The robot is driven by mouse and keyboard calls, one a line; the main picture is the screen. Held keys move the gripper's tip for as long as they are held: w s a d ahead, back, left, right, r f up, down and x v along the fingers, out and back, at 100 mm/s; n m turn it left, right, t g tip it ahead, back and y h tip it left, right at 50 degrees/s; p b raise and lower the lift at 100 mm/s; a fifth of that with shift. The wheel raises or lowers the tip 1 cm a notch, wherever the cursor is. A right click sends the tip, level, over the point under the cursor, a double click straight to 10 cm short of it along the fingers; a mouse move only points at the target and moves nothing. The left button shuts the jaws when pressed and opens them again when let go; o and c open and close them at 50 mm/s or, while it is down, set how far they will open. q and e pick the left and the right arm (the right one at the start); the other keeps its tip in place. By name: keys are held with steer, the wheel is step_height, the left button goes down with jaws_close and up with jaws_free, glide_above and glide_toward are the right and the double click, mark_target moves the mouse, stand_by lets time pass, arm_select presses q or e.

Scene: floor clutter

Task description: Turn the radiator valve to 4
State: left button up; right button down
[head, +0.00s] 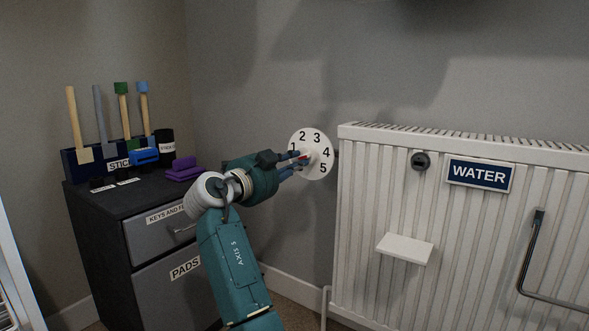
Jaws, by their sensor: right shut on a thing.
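The radiator valve has a round white dial (325,168) with black numbers 1 to 5, on the wall side at the left end of the white radiator (365,225). My right gripper (302,160) reaches in from the left, its dark blue fingers closed on the knob at the middle of the dial. A small red mark shows between the fingers, near the 1 side. The fingers hide most of the knob and the dial's lower left, so the exact setting cannot be told. My left gripper is not in view.
A dark cabinet (95,235) with labelled drawers stands at left, holding upright sticks and a purple block (184,168). The radiator has a white shelf (404,248), a WATER sign (479,174) and a metal handle (530,252) at right.

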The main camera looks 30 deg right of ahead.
steer(key=shift+f+m, duration=0.25)
steer(key=shift+m, duration=0.35)
steer(key=c, duration=1.7)
jaws_free()
steer(key=shift+r, duration=0.1)
steer(key=shift+c, duration=0.2)
steer(key=shift+o, duration=0.4)
steer(key=shift+a+r, duration=0.1)
steer(key=v, duration=1.2)
